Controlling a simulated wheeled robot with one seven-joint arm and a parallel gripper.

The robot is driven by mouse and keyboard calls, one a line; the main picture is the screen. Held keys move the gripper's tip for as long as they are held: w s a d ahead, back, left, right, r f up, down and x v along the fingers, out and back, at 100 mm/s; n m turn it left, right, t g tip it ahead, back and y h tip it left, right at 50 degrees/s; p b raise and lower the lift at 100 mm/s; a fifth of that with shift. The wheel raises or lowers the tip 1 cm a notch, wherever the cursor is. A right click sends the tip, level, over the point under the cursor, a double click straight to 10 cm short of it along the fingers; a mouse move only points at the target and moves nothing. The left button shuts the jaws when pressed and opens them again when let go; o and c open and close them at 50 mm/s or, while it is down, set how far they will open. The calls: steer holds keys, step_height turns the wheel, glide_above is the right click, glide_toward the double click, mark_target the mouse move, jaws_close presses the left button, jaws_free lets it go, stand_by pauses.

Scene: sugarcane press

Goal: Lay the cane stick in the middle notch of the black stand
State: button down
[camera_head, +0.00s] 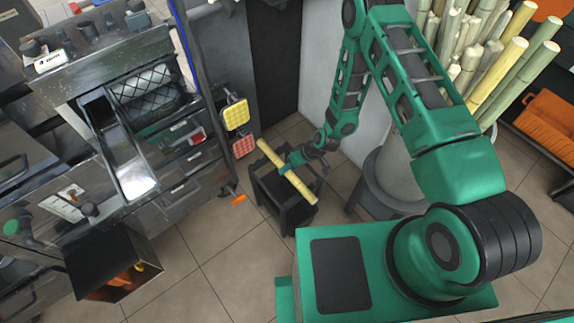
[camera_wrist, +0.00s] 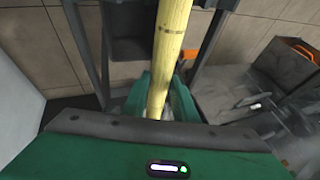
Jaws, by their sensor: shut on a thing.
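The cane stick (camera_head: 298,184) is pale yellow and lies slantwise over the top of the black stand (camera_head: 292,217) in the head view. My gripper (camera_head: 285,167) is shut on the cane stick near its middle, with the green fingers on both sides of it. In the wrist view the cane stick (camera_wrist: 171,35) runs from the top edge down between my fingers (camera_wrist: 160,98). Dark parts of the stand (camera_wrist: 138,48) show below and beside the stick there. I cannot tell whether the stick touches the stand, and the notches are not clearly visible.
A grey press machine (camera_head: 150,120) with drawers stands at left. Yellow (camera_head: 236,115) and red (camera_head: 243,147) pads stick out near the stand. A large pale container (camera_head: 400,178) of several canes (camera_head: 488,75) stands at right. Tiled floor (camera_head: 225,260) is open in front.

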steer(key=shift+f, duration=0.3)
steer(key=c, duration=1.4)
jaws_free()
steer(key=shift+o, duration=0.2)
steer(key=shift+r, duration=0.1)
steer(key=shift+r, duration=0.3)
steer(key=r, duration=0.3)
steer(key=shift+s+a+r, duration=0.25)
steer(key=shift+r, duration=0.1)
steer(key=s+a+r, duration=0.6)
steer(key=s+a, duration=0.1)
steer(key=shift+s+a+r, duration=0.2)
steer(key=shift+s+a, duration=0.1)
steer(key=shift+s, duration=0.1)
